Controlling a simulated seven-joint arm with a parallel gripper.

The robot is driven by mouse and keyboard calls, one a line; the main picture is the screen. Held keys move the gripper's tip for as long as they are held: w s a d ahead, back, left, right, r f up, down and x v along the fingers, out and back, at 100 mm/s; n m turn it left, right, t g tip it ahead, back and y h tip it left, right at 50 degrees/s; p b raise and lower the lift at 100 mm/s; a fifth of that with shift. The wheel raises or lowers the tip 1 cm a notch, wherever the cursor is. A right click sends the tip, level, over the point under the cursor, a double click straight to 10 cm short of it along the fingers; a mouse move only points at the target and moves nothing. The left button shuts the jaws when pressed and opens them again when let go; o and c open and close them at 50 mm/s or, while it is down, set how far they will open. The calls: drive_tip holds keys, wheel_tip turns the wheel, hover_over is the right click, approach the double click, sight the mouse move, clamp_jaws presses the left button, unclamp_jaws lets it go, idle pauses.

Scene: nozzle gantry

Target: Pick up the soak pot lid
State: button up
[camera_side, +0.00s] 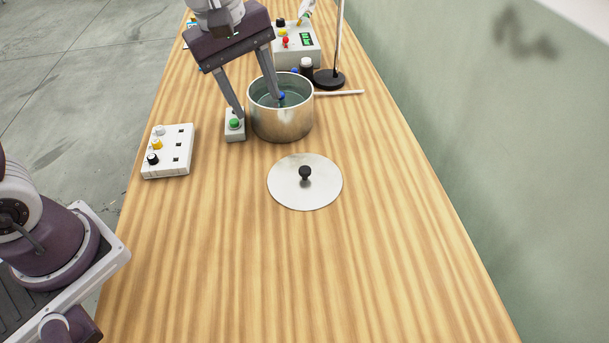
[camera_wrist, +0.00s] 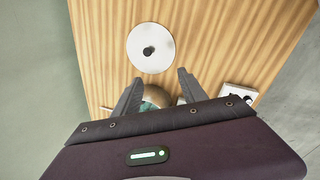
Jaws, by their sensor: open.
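The soak pot lid (camera_side: 288,190) is a flat silver disc with a black knob (camera_side: 305,172), lying on the table in front of the pot. It also shows in the wrist view (camera_wrist: 151,58), at the top middle, apart from my fingers. The soak pot (camera_side: 281,125) is a steel pot with its top uncovered, holding liquid and something blue. My gripper (camera_side: 256,106) is open, with its fingers over the pot: one at the pot's left side, one over its mouth. In the wrist view my gripper (camera_wrist: 156,88) shows nothing held between its fingers.
A small box with a green button (camera_side: 235,124) stands left of the pot. A control box (camera_side: 298,48), a dark bottle (camera_side: 306,68) and a stand (camera_side: 329,79) are behind the pot. The table in front of the lid is clear.

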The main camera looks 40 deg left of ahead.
sight(305, 169)
drive_tip(key=w+d+f+n, duration=0.1)
drive_tip(key=w+f+n, duration=0.1)
drive_tip(key=f, duration=0.4)
drive_tip(key=w+d+f+n+g, duration=0.1)
drive_tip(key=w+d+f+n, duration=0.1)
drive_tip(key=f, duration=0.5)
drive_tip(key=w+d+f+n, duration=0.2)
drive_tip(key=w+f+n, duration=0.1)
drive_tip(key=f, duration=0.3)
drive_tip(key=shift+f+g, duration=0.35)
drive_tip(key=shift+g, duration=0.05)
clamp_jaws()
